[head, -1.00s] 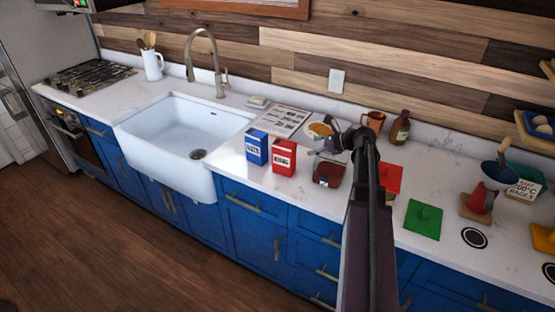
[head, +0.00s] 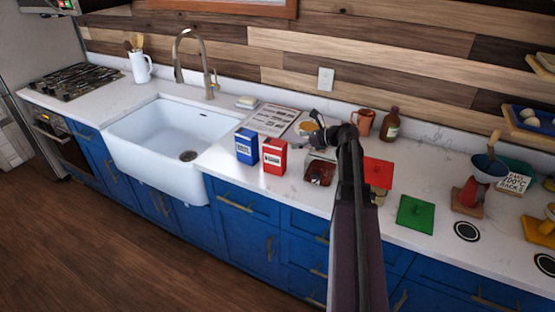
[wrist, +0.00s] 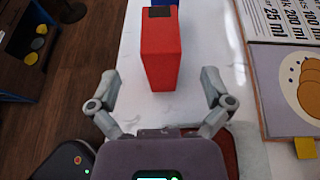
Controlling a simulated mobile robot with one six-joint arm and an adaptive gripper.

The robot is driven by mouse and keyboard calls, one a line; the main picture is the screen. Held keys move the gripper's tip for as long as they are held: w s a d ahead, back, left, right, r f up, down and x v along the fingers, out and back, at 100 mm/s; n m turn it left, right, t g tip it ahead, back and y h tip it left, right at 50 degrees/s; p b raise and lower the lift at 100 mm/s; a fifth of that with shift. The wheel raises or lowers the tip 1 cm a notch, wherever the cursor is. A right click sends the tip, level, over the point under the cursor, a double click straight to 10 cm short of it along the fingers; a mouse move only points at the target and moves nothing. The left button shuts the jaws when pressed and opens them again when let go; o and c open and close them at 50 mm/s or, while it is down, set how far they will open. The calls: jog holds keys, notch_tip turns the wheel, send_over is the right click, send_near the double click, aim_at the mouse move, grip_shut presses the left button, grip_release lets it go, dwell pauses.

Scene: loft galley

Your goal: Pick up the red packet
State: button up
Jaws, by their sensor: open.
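The red packet (head: 274,156) stands upright on the white counter, just right of the blue packet (head: 247,146). In the wrist view the red packet (wrist: 162,47) is ahead of my gripper (wrist: 160,88), roughly centred between the fingers. The fingers are spread wide and do not touch it. Part of the blue packet shows behind it at the top of the wrist view (wrist: 161,3). In the head view my gripper (head: 308,130) is to the right of the red packet and partly hidden by my arm.
A dark red glass dish (head: 320,172) sits right of the red packet. The white sink (head: 165,135) is to the left. Green (head: 416,213) and red (head: 377,172) squares lie to the right.

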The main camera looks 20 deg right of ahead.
aim_at(274, 142)
jog(key=shift+b+x, duration=0.65)
jog(key=shift+x, duration=1.8)
jog(key=shift+b+x, duration=1)
jog(key=shift+x, duration=1.6)
jog(key=shift+r, duration=0.1)
jog(key=c, duration=1.2)
jog(key=shift+c, duration=0.2)
jog(key=shift+r, duration=0.2)
